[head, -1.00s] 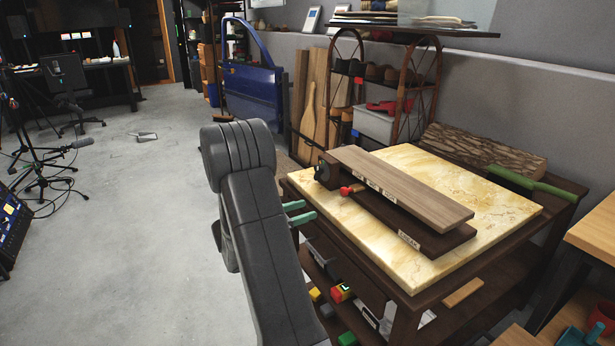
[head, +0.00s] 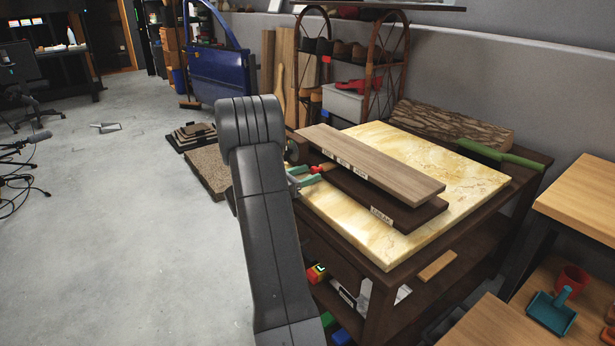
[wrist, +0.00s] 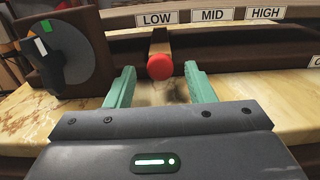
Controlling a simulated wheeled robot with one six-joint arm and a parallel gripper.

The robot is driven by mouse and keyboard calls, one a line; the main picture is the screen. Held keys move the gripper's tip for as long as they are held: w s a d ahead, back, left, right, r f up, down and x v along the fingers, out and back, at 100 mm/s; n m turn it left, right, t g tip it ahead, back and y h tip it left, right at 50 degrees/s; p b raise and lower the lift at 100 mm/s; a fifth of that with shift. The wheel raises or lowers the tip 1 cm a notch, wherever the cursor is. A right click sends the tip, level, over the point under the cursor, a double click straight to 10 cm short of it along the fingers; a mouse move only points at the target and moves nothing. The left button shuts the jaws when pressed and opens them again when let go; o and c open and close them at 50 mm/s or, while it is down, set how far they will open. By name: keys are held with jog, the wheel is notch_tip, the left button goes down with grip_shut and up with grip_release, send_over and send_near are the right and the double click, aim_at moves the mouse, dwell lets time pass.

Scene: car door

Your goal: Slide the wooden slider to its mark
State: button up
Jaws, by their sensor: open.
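The wooden slider (wrist: 160,42) is a short brown bar with a round red knob (wrist: 161,67) on its near end. It stands below the LOW label (wrist: 159,20) in the wrist view; the MID label (wrist: 212,15) and HIGH label (wrist: 265,13) are to its right. In the head view the red knob (head: 321,168) shows at the left end of the board. My gripper (wrist: 160,75) is open, its green fingers on either side of the knob with gaps on both sides. In the head view my gripper (head: 303,176) is just left of the knob.
A grey dial (wrist: 65,60) with coloured marks stands left of my fingers. A wooden shelf board (head: 370,165) overhangs the slider's track, above a marble-topped table (head: 455,190). The floor to the left is mostly open.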

aim_at(339, 206)
jog(key=shift+w+d, duration=0.2)
jog(key=shift+d, duration=0.1)
grip_shut()
jog(key=s+d, duration=0.2)
jog(key=s, duration=0.2)
jog(key=s+d+b, duration=0.1)
jog(key=s+d, duration=0.2)
jog(key=s+d+b, duration=0.1)
jog(key=s+d, duration=0.2)
jog(key=s, duration=0.1)
jog(key=shift+s+d, duration=0.25)
jog(key=shift+s, duration=0.1)
grip_release()
